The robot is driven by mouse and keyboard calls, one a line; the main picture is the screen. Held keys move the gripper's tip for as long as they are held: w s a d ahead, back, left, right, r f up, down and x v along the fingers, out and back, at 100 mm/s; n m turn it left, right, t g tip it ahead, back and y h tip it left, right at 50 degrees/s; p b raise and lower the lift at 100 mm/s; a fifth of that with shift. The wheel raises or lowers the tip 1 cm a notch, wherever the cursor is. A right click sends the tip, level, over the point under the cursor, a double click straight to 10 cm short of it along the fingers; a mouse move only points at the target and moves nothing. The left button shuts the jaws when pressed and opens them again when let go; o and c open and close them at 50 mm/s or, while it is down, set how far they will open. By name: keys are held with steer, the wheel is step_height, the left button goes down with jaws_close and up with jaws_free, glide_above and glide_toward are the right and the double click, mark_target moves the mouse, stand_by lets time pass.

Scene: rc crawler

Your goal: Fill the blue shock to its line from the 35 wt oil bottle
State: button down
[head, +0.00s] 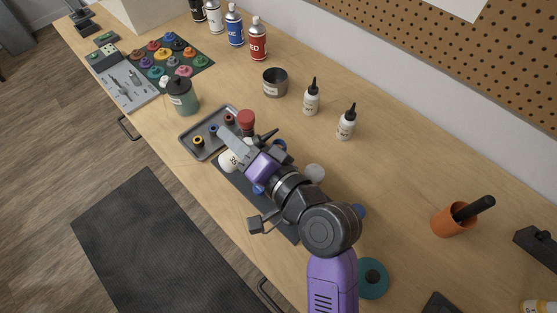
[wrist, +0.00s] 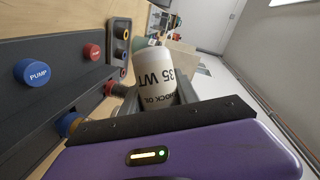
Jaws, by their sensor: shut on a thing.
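My gripper (head: 241,151) is shut on the white 35 wt oil bottle (head: 227,162). The wrist view shows the bottle's "35 WT SHOCK OIL" label (wrist: 157,75) between the jaws. The bottle looks tilted; its nozzle end is not clear, and I see no oil flowing. A small blue-topped piece (wrist: 68,123) is at the lower left of the wrist view, beside the jaws. I cannot tell for sure whether it is the blue shock, and no fill line shows. My arm hides much of the dark mat (head: 232,184) below.
A grey tray (head: 187,144) holds small yellow, blue and red-marked parts. A red knob (head: 246,118) and a blue "PUMP" knob (wrist: 38,72) stand close by. Two white dropper bottles (head: 311,101) (head: 346,125) and a dark cup (head: 275,83) are behind.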

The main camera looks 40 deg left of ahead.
mark_target(255, 137)
steer(key=w+n+p, duration=0.1)
steer(key=w+d+r+n+t+h+p, duration=0.1)
steer(key=n, duration=0.1)
steer(key=shift+w+d+r+n+h, duration=0.1)
steer(key=shift+w+r+n+h, duration=0.05)
steer(key=shift+r+n+h, duration=0.15)
steer(key=shift+w+d+n+t+h, duration=0.2)
steer(key=shift+w+n+t+h, duration=0.15)
steer(key=shift+n+t, duration=0.2)
steer(key=shift+s, duration=0.1)
